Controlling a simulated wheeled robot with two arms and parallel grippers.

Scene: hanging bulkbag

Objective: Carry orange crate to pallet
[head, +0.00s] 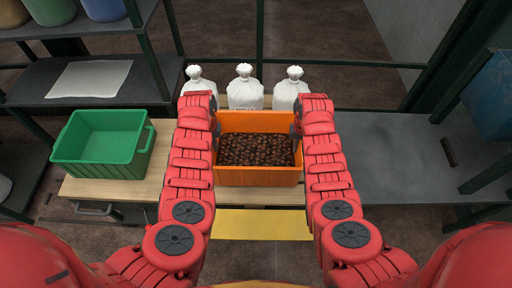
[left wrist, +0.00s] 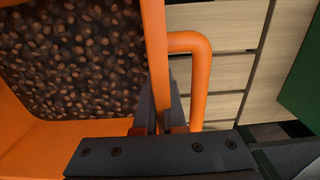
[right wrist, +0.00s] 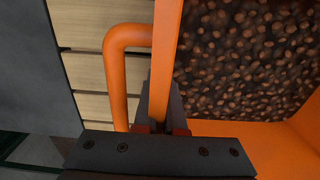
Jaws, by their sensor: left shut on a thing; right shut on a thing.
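The orange crate (head: 256,177) is in the middle of the head view, filled with brown, nut-like pieces (head: 256,150). It is between my two arms, over a slatted wooden pallet (head: 262,197); I cannot tell whether it touches the slats. My left gripper (head: 216,128) is shut on the crate's left rim. In the left wrist view the jaws (left wrist: 160,115) pinch the wall beside the handle (left wrist: 200,75). My right gripper (head: 296,128) is shut on the right rim. In the right wrist view its jaws (right wrist: 160,110) pinch the wall beside the other handle (right wrist: 118,70).
Three white tied bags (head: 245,90) stand behind the crate. A green crate (head: 105,145) sits on a wooden top to the left. A grey table (head: 400,160) is at right, mostly clear. A yellow strip (head: 262,224) lies in front. Dark green posts (head: 150,65) stand around.

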